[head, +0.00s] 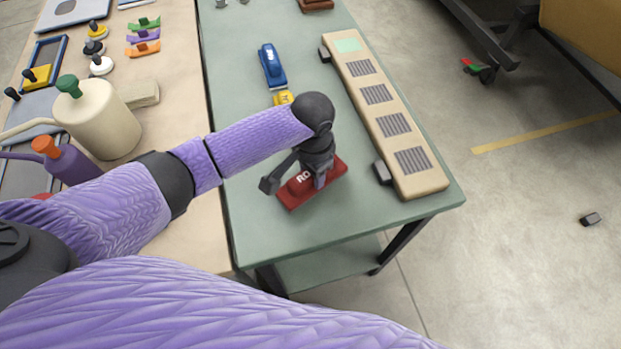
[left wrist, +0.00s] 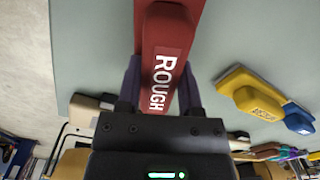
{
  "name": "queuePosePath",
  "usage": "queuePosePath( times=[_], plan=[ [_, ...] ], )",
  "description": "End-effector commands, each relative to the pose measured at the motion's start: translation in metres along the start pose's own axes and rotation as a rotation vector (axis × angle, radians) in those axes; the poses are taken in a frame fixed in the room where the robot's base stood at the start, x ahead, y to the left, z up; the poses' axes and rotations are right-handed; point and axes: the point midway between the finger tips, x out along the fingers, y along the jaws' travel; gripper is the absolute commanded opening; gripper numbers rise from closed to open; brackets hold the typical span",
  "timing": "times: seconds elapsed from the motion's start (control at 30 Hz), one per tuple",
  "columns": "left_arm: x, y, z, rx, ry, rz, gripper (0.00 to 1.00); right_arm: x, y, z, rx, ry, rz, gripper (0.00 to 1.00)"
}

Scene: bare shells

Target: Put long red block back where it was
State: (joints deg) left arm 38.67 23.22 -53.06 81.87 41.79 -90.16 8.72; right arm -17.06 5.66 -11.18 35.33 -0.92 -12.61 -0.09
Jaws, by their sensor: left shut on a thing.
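The long red block (head: 338,171), lettered ROUGH, is at the near part of the green table (head: 240,215). My left gripper (head: 319,180) comes down on it from above and is shut on its raised middle grip. The left wrist view shows the fingers (left wrist: 160,88) on either side of the red block (left wrist: 172,28). I cannot tell whether the block touches the table or hangs just above it. My right gripper is not in view.
A yellow block (head: 283,97) and a blue block (head: 271,64) lie in a row beyond the red one. A long beige panel with dark grilles (head: 352,62) lies along the table's right side. A cream watering can (head: 105,120) stands on the left table. Bare green surface surrounds the red block.

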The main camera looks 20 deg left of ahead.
Motion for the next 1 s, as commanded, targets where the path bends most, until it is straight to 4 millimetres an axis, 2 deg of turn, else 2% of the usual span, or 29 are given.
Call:
queuePosePath(
  times=[0.03, 0.1, 0.4, 0.43, 0.57, 0.87, 0.97, 1.0],
  plan=[
    [0.015, 0.0, 0.0, 0.0, -0.003, 0.001, 0.0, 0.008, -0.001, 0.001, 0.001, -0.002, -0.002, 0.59],
    [0.022, 0.0, 0.0, -0.001, -0.002, 0.001, 0.0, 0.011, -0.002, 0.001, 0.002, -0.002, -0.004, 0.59],
    [0.022, 0.0, 0.0, -0.001, 0.001, 0.001, 0.0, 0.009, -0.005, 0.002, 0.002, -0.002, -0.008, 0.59],
    [0.022, 0.0, 0.0, -0.001, 0.001, 0.001, 0.53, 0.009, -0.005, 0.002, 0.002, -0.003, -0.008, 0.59],
    [0.021, 0.0, 0.0, -0.001, 0.0, 0.001, 0.81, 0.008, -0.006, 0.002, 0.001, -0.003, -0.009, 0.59],
    [0.019, 0.0, 0.0, -0.001, 0.001, 0.0, 0.82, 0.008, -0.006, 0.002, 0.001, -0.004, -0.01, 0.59],
    [0.001, 0.0, -0.001, 0.0, 0.003, -0.001, 0.82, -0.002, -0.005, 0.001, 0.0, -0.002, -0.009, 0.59],
    [-0.011, 0.0, 0.0, 0.0, 0.003, -0.001, 0.82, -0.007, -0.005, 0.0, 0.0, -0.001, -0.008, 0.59]
  ],
)
